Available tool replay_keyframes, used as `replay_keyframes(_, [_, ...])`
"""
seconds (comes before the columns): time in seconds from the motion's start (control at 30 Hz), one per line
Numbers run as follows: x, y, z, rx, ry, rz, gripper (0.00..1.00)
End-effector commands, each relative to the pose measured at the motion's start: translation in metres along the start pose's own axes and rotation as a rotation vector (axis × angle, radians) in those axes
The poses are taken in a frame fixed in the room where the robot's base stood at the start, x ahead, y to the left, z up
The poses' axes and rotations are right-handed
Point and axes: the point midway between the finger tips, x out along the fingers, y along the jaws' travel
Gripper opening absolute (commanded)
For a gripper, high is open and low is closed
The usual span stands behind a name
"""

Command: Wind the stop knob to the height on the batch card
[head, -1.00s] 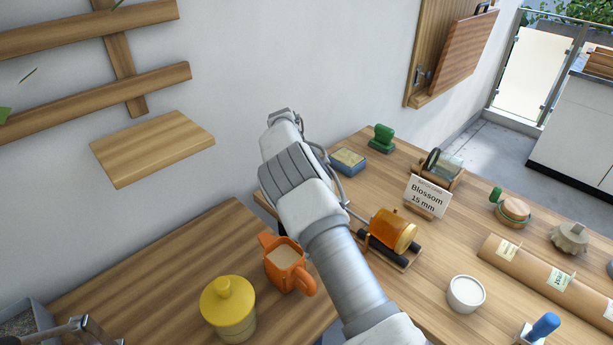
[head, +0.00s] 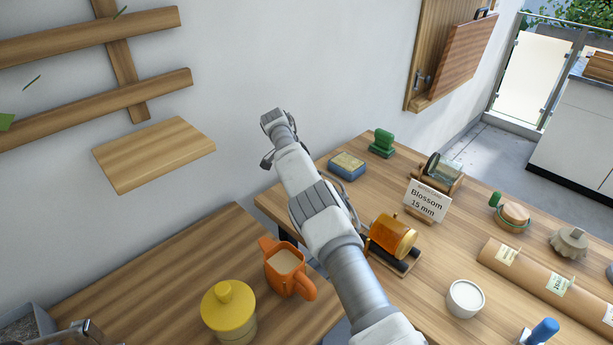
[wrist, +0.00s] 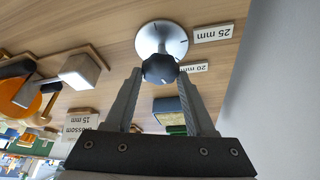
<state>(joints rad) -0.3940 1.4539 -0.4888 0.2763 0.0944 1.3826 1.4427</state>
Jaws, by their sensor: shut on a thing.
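The dark lobed stop knob (wrist: 158,68) sits in front of a round silver dial (wrist: 163,40) on a wooden face in the wrist view. My gripper (wrist: 158,72) has a finger on each side of the knob and is shut on it. Plates reading 25 mm (wrist: 213,33) and 20 mm (wrist: 194,68) stand beside the dial, upside down in this view. The batch card (head: 427,200) reads "Blossom 15 mm" and stands on the table; it also shows in the wrist view (wrist: 80,124). In the head view my arm hides the gripper's fingers and the knob.
An amber jar (head: 394,237) lies on a dark cradle right of my arm. An orange jug (head: 288,273) and yellow pot (head: 229,308) stand left of it. A blue-and-yellow block (head: 347,166), green stamp (head: 382,143) and white cup (head: 465,298) are also on the table.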

Motion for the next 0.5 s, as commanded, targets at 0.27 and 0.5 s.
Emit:
replay_keyframes(0.27, [0.0004,0.0010,0.0029,0.024,-0.008,0.007,0.00])
replay_keyframes(0.5, [0.0005,0.0016,0.0028,0.027,-0.008,0.010,0.00])
